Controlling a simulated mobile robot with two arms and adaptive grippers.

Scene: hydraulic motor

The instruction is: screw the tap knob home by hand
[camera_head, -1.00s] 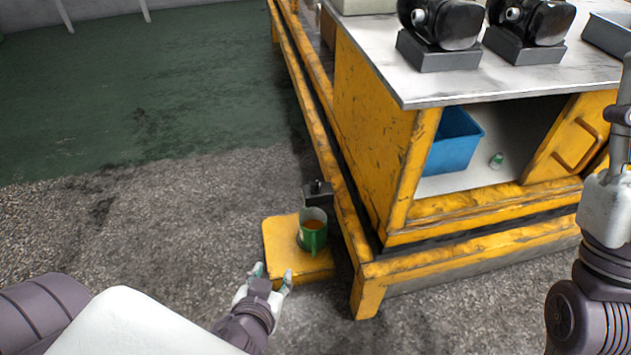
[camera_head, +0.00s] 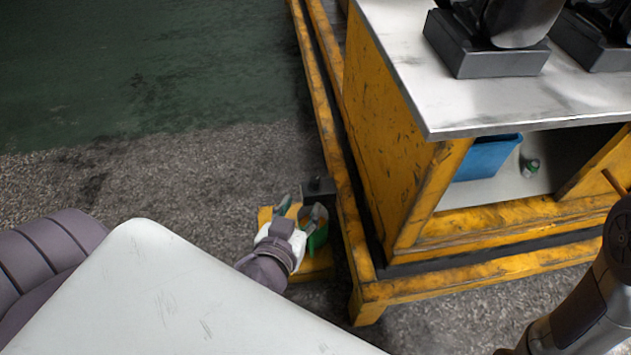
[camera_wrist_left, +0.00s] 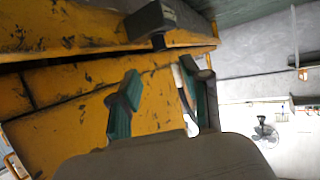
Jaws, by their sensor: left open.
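A small dark block with a stubby knob on top (camera_head: 318,187) sits against the side of the yellow frame, low down, just beyond my left gripper. A dark block at the yellow frame also shows at the top of the left wrist view (camera_wrist_left: 152,24); I cannot tell its knob clearly there. My left gripper (camera_head: 300,209) is open, its two fingers apart and pointing toward the block. It also shows open in the left wrist view (camera_wrist_left: 163,100), with nothing clearly held. My right gripper is out of view; only part of my right arm shows at the right edge.
Floor on the left is clear.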

